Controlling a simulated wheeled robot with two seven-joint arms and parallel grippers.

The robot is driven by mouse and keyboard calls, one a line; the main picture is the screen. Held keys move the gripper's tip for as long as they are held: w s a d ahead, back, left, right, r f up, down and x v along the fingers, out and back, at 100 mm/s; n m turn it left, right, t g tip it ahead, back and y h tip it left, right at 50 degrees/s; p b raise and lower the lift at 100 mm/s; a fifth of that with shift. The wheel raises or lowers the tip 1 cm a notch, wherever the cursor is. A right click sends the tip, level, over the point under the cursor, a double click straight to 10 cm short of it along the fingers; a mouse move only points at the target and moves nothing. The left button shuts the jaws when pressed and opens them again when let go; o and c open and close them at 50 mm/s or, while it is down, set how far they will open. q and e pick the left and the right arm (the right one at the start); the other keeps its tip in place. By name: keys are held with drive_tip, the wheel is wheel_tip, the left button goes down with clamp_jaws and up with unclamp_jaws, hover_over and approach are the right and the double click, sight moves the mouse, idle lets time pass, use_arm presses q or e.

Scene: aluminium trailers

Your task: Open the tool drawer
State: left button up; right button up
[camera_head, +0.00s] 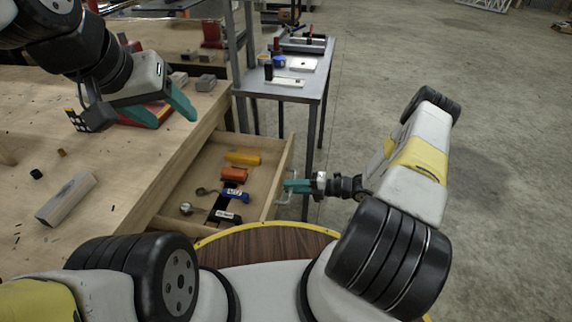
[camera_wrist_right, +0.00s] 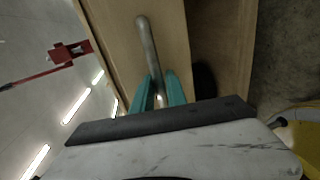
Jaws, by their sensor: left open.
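The tool drawer (camera_head: 270,200) is pulled out from the wooden workbench, and its inside shows in the head view. It holds an orange item, a yellow item, a blue-handled tool and several other small things. My right gripper (camera_head: 290,186) is at the drawer's front, at the metal handle (camera_wrist_right: 148,45). In the right wrist view its teal fingers (camera_wrist_right: 160,95) lie on both sides of the handle bar, closed on it. My left gripper (camera_head: 164,112) is open and empty above the workbench, left of the drawer.
The wooden workbench (camera_head: 120,170) carries a light block (camera_head: 66,199) and small loose pieces. A grey metal table (camera_head: 312,86) with tools stands behind the drawer. The concrete floor (camera_head: 480,110) on the right is clear. My round base is close below the drawer.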

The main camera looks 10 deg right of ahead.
drive_tip(key=shift+o, duration=1.1)
drive_tip(key=v, duration=0.7)
drive_tip(key=shift+d, duration=0.4)
drive_tip(key=shift+s, duration=0.1)
